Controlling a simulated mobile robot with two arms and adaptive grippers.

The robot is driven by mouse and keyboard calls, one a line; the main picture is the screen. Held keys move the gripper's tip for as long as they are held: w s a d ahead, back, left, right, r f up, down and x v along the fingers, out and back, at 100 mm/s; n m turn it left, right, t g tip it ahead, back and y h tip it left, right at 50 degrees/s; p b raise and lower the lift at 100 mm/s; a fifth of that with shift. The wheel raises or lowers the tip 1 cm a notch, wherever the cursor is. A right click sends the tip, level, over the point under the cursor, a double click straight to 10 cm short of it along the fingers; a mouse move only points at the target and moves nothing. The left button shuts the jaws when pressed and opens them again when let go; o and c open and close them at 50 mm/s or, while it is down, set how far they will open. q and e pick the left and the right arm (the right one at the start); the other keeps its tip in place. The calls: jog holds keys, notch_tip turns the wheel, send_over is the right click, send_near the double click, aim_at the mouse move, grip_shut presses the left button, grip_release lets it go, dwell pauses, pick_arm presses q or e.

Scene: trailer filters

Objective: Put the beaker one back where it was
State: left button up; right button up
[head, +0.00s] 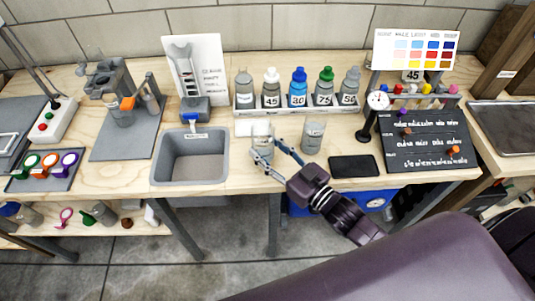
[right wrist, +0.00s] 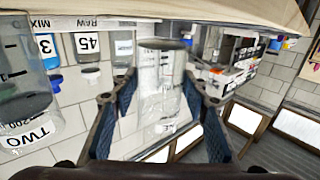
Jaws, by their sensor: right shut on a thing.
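Beaker one (head: 262,132) is a clear glass beaker with a pale label, in front of the bottle rack and just right of the sink. My right gripper (head: 264,150) is shut on it, one finger on each side. In the right wrist view, which is upside down, the beaker (right wrist: 163,75) stands between the two blue-padded fingers (right wrist: 160,100) and looks empty. I cannot tell whether its base touches the table. Beaker two (head: 313,137), greyish, stands to its right; its label "TWO" shows in the right wrist view (right wrist: 32,130). My left gripper is not in view.
A white card (head: 243,128) lies behind the beaker. The grey sink (head: 158,175) is at left and the bottle rack (head: 297,110) behind. A black pad (head: 354,166), a dial gauge on a stand (head: 376,103) and a black board (head: 425,140) are at right.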

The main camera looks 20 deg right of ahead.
jog(key=shift+f, duration=1.2)
jog(key=o, duration=1.4)
jog(key=shift+f, duration=0.15)
jog(key=shift+r, duration=0.25)
jog(key=shift+s+d+f, duration=0.15)
jog(key=shift+s, duration=0.15)
jog(key=b+v, duration=0.1)
jog(key=v, duration=1)
jog(key=shift+s+d, duration=0.15)
jog(key=shift+s, duration=0.05)
